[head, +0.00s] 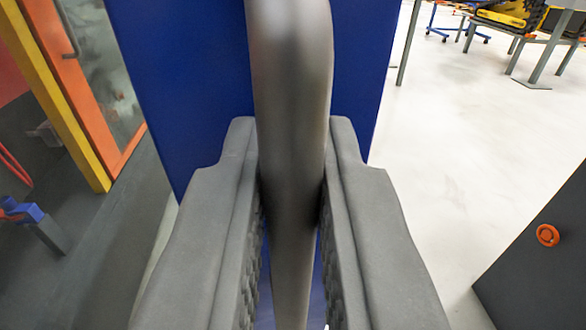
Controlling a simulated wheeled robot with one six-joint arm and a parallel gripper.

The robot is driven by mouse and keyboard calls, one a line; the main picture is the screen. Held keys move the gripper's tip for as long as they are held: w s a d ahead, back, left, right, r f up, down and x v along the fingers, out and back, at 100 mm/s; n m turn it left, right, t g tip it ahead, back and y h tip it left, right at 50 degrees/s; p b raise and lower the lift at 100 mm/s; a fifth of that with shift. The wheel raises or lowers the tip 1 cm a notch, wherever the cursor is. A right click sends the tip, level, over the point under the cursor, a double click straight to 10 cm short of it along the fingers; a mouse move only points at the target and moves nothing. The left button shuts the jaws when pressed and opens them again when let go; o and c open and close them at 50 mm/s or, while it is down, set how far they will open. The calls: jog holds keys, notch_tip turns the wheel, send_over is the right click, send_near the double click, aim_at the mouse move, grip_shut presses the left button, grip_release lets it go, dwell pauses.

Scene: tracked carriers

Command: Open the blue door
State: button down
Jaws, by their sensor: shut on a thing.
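The blue door (195,75) stands upright straight ahead and fills the middle of the head view. Its grey metal bar handle (290,75) runs from the top of the view down between my fingers. My gripper (292,185) is shut on the handle, with one dark grey finger on each side touching it. The lower part of the door is mostly hidden behind my fingers. I cannot see the hinges or the latch.
An orange-framed glass door (75,85) and a yellow post (55,90) are at the left. Pale open floor (450,140) lies at the right, beyond the blue door's edge. A dark panel with an orange knob (547,235) is at the lower right. Tables with a yellow tracked machine (510,14) stand far back.

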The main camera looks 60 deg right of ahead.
dwell(0.3)
jog(key=c, duration=1.8)
grip_release()
jog(key=shift+a, duration=0.1)
jog(key=v, duration=1.7)
jog(key=shift+s+a, duration=0.1)
jog(key=shift+a, duration=0.1)
